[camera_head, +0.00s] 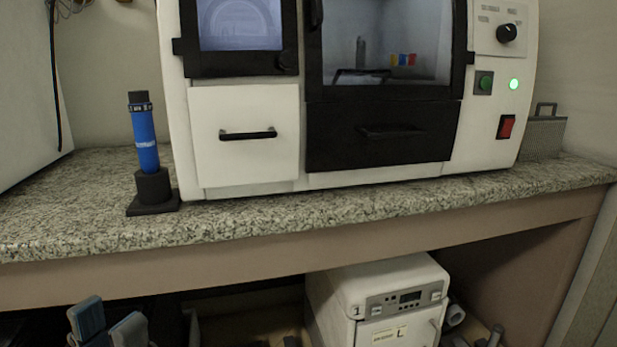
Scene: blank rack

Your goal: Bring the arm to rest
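My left gripper (108,323) is at the bottom left, low in front of the counter and below its front edge. Its two blue-grey finger pads stand apart with nothing visible between them. The rest of that arm is mostly cut off by the lower picture edge. My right gripper does not show.
A granite counter (290,215) crosses the view. On it stand a blue cylinder in a black holder (145,140), a large white machine (245,145) and a grey mesh container (543,137). A white box device (385,290) sits beneath, with small items to its right.

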